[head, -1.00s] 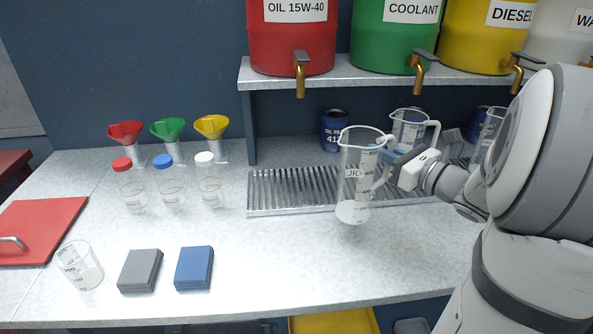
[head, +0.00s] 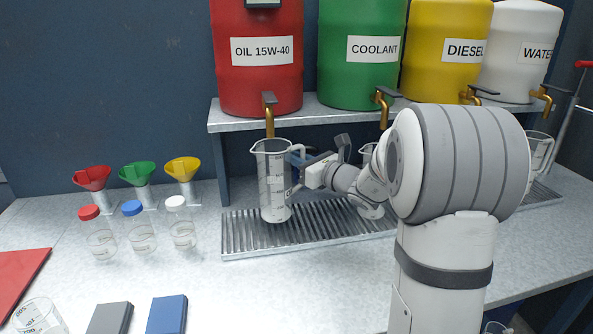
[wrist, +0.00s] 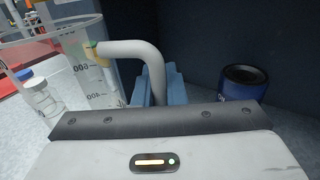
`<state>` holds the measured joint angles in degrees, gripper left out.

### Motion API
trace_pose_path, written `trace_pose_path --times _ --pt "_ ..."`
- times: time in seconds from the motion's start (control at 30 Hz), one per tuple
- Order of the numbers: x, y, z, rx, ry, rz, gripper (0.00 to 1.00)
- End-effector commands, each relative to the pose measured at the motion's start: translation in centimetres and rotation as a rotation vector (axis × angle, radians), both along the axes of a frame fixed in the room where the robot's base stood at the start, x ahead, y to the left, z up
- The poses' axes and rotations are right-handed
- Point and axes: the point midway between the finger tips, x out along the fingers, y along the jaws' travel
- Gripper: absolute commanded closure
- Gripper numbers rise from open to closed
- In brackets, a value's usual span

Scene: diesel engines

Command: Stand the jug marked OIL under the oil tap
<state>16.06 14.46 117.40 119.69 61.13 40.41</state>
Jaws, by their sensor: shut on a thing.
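The clear jug (head: 272,185) stands upright over the left end of the slatted drip tray (head: 240,240), below the brass oil tap (head: 269,115) of the red drum marked OIL 15W-40 (head: 261,60). I cannot read the jug's mark from here, nor tell whether its base touches the slats. My gripper (head: 302,175) comes from the right and is shut on the jug's handle. In the wrist view, the pale handle (wrist: 150,55) runs down between the blue fingers, and the jug's graduated wall (wrist: 90,75) shows at the left.
Green, yellow and white drums (head: 362,60) stand along the shelf (head: 330,113). Another jug (head: 372,180) stands behind my arm, and one (head: 538,155) is at the far right. Capped bottles (head: 140,235) and funnels (head: 138,175) are at the left. The front counter is mostly clear.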

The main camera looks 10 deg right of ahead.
Motion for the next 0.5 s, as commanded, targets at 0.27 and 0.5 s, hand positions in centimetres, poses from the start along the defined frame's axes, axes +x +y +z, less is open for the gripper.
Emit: trace_pose_path --times 0.27,0.5 --pt "0.5 0.4 -3.5 0.001 0.003 0.002 1.0" --pt "0.5 0.5 -3.5 -0.001 -0.001 0.003 1.0"
